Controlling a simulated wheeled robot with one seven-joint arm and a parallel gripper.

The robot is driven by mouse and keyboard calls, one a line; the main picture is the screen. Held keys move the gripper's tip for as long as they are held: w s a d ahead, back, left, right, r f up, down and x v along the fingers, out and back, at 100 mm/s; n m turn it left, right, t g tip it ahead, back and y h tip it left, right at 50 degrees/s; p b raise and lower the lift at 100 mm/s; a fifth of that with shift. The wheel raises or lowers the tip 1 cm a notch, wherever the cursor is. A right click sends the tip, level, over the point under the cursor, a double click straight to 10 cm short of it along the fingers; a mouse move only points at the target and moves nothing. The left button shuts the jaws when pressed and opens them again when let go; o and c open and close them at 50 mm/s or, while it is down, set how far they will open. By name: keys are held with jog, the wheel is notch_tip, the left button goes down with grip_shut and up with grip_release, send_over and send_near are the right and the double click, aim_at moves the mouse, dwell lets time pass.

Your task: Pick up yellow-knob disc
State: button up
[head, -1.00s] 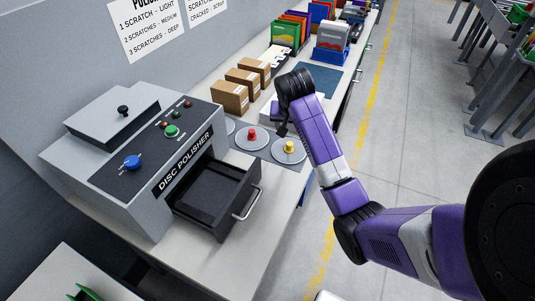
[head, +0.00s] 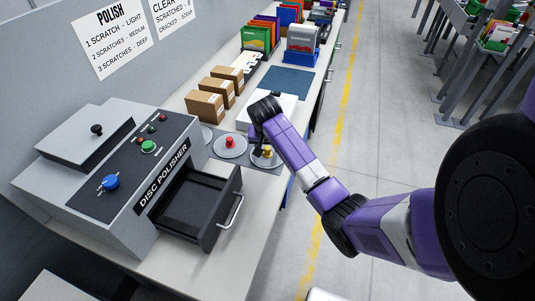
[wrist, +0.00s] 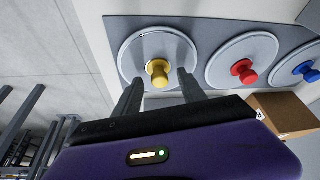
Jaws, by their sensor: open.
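The yellow-knob disc (wrist: 148,46) is a pale grey round disc with a yellow knob (wrist: 158,72) at its centre. It lies flat on a dark grey mat (wrist: 205,24) at the right end of the row. In the head view, the yellow knob (head: 268,151) is partly covered by my gripper (head: 261,148). In the wrist view, my gripper (wrist: 160,85) is open, its two fingers on either side of the yellow knob. I cannot tell whether a finger touches it.
The red-knob disc (head: 230,146) lies beside it, and a blue-knob disc (wrist: 308,72) is beyond. The disc polisher (head: 115,175) has its drawer (head: 205,205) pulled out. Cardboard boxes (head: 206,106) stand behind the discs. The bench's front edge is close by.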

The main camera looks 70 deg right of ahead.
grip_shut()
jog(key=shift+r, duration=0.1)
